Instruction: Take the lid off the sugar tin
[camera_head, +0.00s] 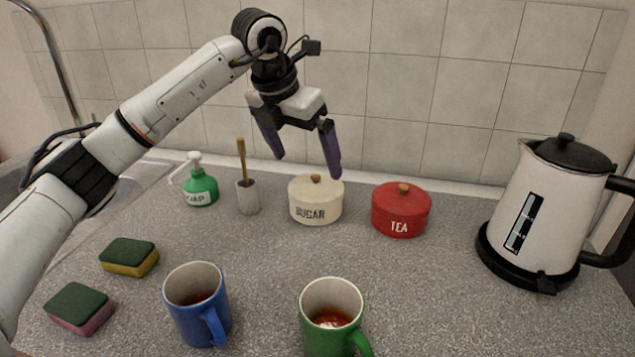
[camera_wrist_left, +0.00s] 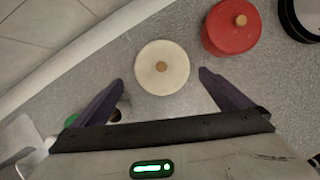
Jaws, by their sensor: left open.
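The sugar tin (camera_head: 316,208) is cream white, marked SUGAR, and stands upright on the counter near the back wall. Its lid (camera_head: 305,186) is on it, with a small wooden knob (camera_head: 316,178) on top. In the left wrist view the lid (camera_wrist_left: 176,80) and its knob (camera_wrist_left: 161,67) show from above, ahead of the fingertips and roughly between them. My left gripper (camera_head: 307,166) is open and empty, with purple fingers pointing down above the tin. It also shows in the left wrist view (camera_wrist_left: 161,75). My right gripper is not in view.
A red tea tin (camera_head: 399,216) stands close right of the sugar tin. A brush in its holder (camera_head: 248,197) and a green soap bottle (camera_head: 201,190) stand left. A kettle (camera_head: 540,210) is far right. Blue (camera_head: 188,318) and green (camera_head: 321,343) mugs and two sponges (camera_head: 128,257) are in front.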

